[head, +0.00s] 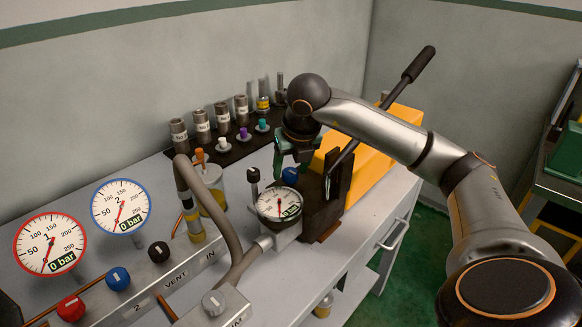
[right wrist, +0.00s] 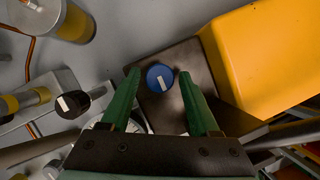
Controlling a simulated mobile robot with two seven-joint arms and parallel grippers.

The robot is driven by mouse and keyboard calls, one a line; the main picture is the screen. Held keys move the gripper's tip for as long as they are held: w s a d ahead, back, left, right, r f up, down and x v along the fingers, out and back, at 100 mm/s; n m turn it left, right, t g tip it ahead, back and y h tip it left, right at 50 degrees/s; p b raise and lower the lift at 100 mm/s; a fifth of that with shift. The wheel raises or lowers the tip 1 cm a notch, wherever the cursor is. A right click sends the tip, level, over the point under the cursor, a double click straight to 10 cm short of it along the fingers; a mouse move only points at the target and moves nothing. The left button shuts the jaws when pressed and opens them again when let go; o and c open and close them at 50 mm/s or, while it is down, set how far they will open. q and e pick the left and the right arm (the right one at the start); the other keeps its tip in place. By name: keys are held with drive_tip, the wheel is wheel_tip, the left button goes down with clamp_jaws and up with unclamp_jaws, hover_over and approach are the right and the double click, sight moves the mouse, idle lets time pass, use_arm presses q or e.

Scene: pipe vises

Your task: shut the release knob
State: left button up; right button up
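A blue knob with a white bar mark sits on the dark block of the hand pump; in the right wrist view the knob (right wrist: 160,78) lies between my fingertips, and in the head view the knob (head: 290,175) shows just below them. I take it to be the release knob. My right gripper (head: 294,160) points down over the pump, its green fingers apart with the knob between them in the right wrist view (right wrist: 160,76). I cannot tell whether a finger touches it. My left gripper is not in view.
The pump has a yellow tank (head: 370,152), a long black-gripped lever (head: 419,64) and a round gauge (head: 279,205). A black knob (head: 253,174) stands left of the blue one. Two panel gauges (head: 50,245) read 0 bar. Labelled cylinders (head: 201,124) stand behind.

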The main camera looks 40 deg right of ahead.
drive_tip(key=shift+o, duration=0.7)
drive_tip(key=p+v, duration=0.2)
drive_tip(key=v, duration=1)
drive_tip(key=shift+s+r, duration=0.15)
drive_tip(key=shift+r, duration=0.05)
